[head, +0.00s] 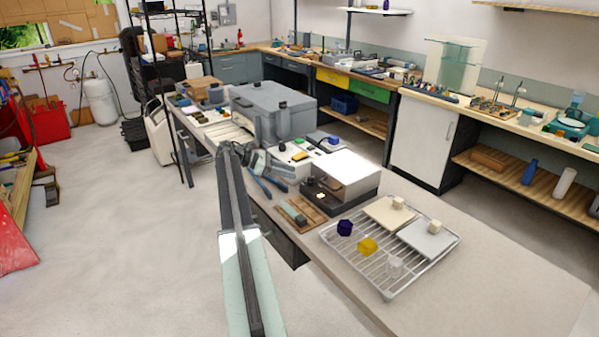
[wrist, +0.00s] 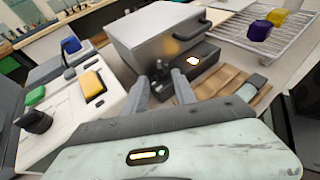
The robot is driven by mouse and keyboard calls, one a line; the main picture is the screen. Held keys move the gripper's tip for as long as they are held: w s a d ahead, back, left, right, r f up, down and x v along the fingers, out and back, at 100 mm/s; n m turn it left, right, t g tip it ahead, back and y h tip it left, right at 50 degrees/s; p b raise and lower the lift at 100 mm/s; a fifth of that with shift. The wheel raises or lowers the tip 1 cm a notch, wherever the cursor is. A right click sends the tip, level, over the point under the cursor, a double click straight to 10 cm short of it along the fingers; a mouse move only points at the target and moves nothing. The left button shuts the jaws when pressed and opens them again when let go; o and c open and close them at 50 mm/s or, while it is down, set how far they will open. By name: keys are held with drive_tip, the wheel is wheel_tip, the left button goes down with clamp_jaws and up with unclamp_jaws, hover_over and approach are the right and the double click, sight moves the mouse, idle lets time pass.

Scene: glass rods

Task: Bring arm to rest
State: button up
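My arm stretches from the bottom of the head view up over the workbench. My gripper (head: 288,172) is at its end, to the left of a silver box-shaped device (head: 343,176) on a dark base. In the wrist view, the two grey fingers of my gripper (wrist: 165,82) stand apart and point towards the silver device (wrist: 160,38). Nothing shows between the fingers. In the head view the fingers are small and partly blend with the things behind them.
A wire rack (head: 389,294) holds coloured pieces, including a dark blue (head: 344,228) and a yellow one (head: 367,246). A large grey case (head: 272,100) stands behind my gripper. A wooden tray (head: 318,218) lies before the device.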

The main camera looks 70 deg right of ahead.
drive_tip(key=shift+w+a+r, duration=0.2)
drive_tip(key=shift+w+a, duration=0.1)
drive_tip(key=shift+w, duration=0.2)
